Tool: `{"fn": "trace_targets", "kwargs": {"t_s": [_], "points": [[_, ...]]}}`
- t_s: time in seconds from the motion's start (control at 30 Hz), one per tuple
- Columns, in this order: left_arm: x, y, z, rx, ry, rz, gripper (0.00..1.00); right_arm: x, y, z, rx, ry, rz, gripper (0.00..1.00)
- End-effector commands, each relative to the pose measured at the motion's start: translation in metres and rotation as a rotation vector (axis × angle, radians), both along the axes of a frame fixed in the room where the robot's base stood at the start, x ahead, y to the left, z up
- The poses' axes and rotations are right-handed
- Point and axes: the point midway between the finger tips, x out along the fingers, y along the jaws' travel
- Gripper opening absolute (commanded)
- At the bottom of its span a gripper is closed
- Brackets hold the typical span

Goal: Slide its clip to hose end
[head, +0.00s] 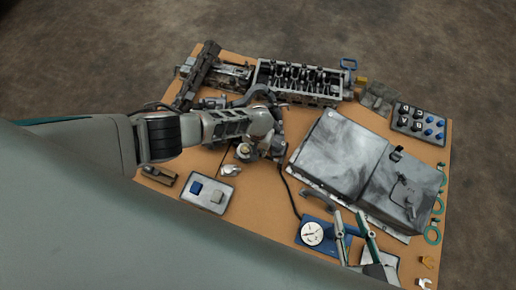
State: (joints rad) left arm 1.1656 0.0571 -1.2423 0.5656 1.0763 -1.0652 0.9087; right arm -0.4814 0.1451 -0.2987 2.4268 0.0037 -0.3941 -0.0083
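My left arm comes in from the left, and my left gripper (272,148) is over the middle of the table, low beside the engine parts. Its fingers point down and away and partly merge with dark items there, so I cannot tell whether it is open or what it touches. A thin black hose or cable (290,194) curves from under that gripper down to a blue box with a round white dial (312,233). The hose's upper end is hidden by the gripper. I cannot make out a clip on it. My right gripper is not visible.
Bare tabletop lies left of the hose.

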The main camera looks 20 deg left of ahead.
Motion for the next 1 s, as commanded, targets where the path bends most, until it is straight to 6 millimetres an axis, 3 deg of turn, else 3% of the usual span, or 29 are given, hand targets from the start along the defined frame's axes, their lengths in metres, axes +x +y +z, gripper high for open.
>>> {"fn": "trace_targets", "kwargs": {"t_s": [0.47, 1.0], "points": [[-0.006, 0.001, 0.005, 0.0, 0.013, 0.0, 0.25, 0.004, 0.0, 0.003, 0.003, -0.011, -0.002, 0.28], [-0.002, 0.0, 0.056, -0.001, 0.003, -0.002, 0.25, 0.004, 0.0, 0.002, 0.003, -0.009, -0.002, 0.28]]}}
